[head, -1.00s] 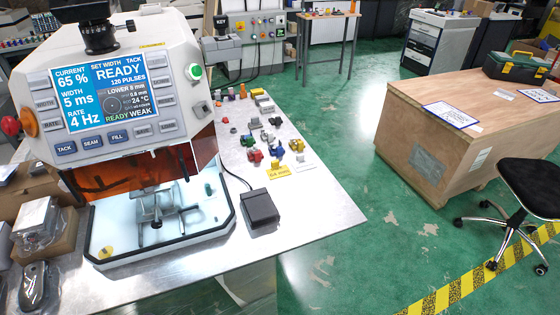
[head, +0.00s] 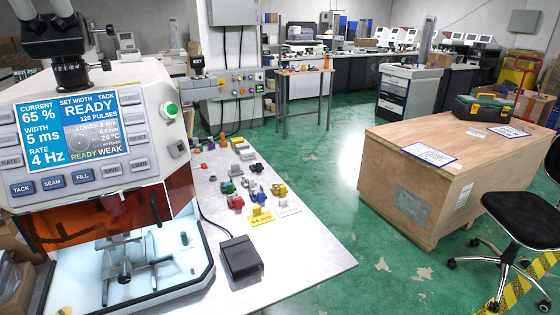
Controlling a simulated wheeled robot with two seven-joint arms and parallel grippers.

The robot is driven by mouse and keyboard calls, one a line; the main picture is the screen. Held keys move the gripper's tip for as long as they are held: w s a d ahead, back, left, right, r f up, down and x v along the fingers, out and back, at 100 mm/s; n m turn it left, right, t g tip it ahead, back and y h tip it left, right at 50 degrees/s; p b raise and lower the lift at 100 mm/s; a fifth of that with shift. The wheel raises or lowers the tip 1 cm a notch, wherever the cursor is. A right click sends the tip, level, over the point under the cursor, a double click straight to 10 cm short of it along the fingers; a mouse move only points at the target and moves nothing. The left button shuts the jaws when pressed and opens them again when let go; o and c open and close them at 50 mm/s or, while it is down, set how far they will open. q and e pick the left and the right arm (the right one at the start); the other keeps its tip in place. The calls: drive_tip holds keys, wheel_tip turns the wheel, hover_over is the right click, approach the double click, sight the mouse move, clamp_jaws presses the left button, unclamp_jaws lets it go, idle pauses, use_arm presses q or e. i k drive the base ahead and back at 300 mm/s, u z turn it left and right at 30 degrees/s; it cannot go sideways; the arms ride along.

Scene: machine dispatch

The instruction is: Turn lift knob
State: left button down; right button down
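A white laser welding machine (head: 150,80) stands at the left of the head view, with a lit screen (head: 70,125) reading READY. Below its amber shield (head: 95,215) is a bright open work chamber. A small metal lift stage (head: 150,262) stands inside, with a dark knob-like end (head: 125,272) at its front. I cannot tell for certain that this is the lift knob. The amber shield hides the upper part of the chamber. Neither of my grippers is in view.
A black foot pedal (head: 240,258) sits on the metal table (head: 310,262) right of the machine. Several small coloured parts lie behind it. A wooden crate (head: 425,195) and a black stool (head: 525,225) stand at right. Green floor (head: 330,170) is clear between table and crate.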

sight(124, 278)
drive_tip(key=u, duration=1.5)
